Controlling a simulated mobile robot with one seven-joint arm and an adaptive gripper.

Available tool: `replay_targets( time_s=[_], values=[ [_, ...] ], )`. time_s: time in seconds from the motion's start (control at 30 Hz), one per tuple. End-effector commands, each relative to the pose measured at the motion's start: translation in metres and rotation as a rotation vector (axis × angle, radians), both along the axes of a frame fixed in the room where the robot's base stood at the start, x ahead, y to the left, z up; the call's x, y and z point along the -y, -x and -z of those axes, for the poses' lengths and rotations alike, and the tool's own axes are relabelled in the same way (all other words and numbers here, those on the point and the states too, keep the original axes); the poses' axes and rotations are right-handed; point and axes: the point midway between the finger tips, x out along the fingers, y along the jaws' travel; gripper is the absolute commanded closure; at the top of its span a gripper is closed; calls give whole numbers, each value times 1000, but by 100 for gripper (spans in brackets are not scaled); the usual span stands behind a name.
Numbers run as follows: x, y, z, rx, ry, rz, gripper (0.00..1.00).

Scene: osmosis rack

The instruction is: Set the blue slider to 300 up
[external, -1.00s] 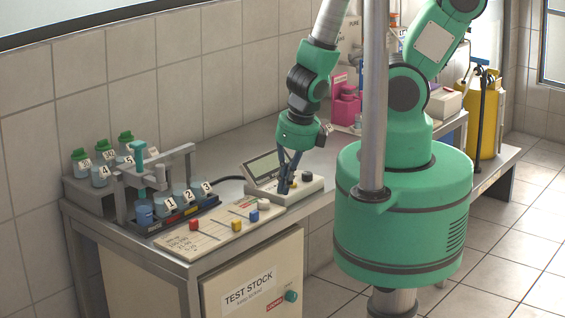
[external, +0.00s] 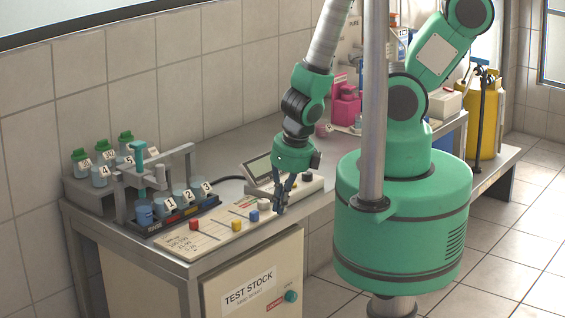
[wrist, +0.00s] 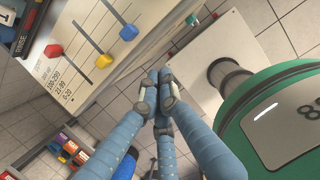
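The blue slider (external: 254,215) sits on the cream panel (external: 210,240) at the bench's front edge. In the wrist view the blue slider (wrist: 129,32) is at the end of its dark slot. The yellow slider (wrist: 104,61) is at the end of another slot, and the red slider (wrist: 54,51) is farther left. Printed range labels are partly legible beside the red slider. My gripper (external: 280,208) is to the right of the blue slider, near the front edge, apart from it. In the wrist view my gripper (wrist: 156,86) has its fingertips together, with nothing seen between them.
A meter box (external: 288,188) with a tilted screen stands just behind my gripper. A rack of numbered bottles (external: 185,215) is left of the panel. The TEST STOCK cabinet (external: 250,275) is below the bench top.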

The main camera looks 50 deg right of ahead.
Motion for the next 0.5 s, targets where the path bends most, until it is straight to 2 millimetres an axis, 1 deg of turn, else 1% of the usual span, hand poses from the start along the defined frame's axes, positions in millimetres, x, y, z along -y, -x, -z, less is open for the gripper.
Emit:
replay_targets(
  time_s=[0.03,0.1,0.33,0.5],
  values=[
    [0,-2,8,0,0,1,100],
    [0,-3,16,0,1,1,100],
    [0,-9,39,0,0,0,100],
    [0,-24,36,-1,0,3,100]
  ],
)
